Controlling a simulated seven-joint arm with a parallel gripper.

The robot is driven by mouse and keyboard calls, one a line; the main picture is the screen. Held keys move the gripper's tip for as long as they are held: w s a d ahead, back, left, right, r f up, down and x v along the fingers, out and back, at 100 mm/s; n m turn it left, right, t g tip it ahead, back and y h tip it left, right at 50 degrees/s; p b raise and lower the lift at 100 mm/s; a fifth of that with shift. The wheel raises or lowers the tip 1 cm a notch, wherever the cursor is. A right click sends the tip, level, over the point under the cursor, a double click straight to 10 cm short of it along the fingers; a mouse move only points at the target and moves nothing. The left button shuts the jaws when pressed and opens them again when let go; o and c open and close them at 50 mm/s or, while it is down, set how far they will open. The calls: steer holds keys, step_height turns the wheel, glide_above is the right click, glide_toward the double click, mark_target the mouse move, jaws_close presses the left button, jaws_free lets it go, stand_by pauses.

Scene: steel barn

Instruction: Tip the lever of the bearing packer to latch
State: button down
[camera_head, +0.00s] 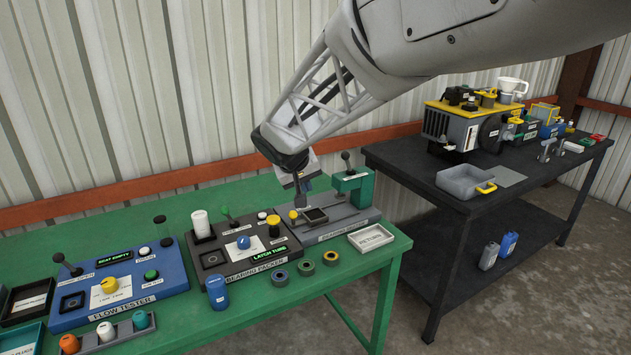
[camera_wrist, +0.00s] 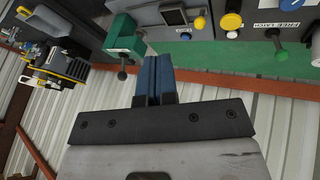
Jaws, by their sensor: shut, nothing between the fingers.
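The bearing packer (camera_head: 243,262) is a dark panel on the green table, with a lit display reading "LATCH TUBE". Its green-knobbed lever (camera_head: 226,213) stands at the back, behind a blue-topped knob. In the wrist view a lever (camera_wrist: 273,36) shows beside a "FREE LATCH" label, at upper right. A white cylinder (camera_head: 202,223) stands on the packer's left side. My gripper (camera_head: 299,191) is in the air to the right of the lever, near the neighbouring grey fixture. Its blue fingers (camera_wrist: 154,80) are shut together and empty, apart from the lever.
The grey fixture (camera_head: 325,230) has a yellow knob and a green block with a dark-balled lever. The blue flow tester (camera_head: 120,292) stands left. A blue container (camera_head: 217,291) and several rings lie in front. A black bench (camera_head: 430,185) stands right; a corrugated wall is behind.

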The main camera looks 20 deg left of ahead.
steer(key=w+a+f+n+t, duration=0.1)
steer(key=a+f, duration=0.1)
steer(key=a, duration=0.5)
steer(key=a+f+n, duration=0.1)
steer(key=a+f, duration=0.1)
steer(key=a, duration=0.5)
steer(key=n+y, duration=0.1)
steer(key=y, duration=0.1)
glide_toward(228, 215)
steer(key=shift+t, duration=0.4)
steer(key=s+a+r, duration=0.1)
steer(key=s, duration=0.1)
steer(key=s+a+r, duration=0.1)
steer(key=s, duration=0.1)
steer(key=shift+s+a+r, duration=0.1)
steer(key=shift+a+r, duration=0.2)
steer(key=shift+a, duration=0.1)
steer(key=shift+x, duration=5)
steer(key=shift+d, duration=0.1)
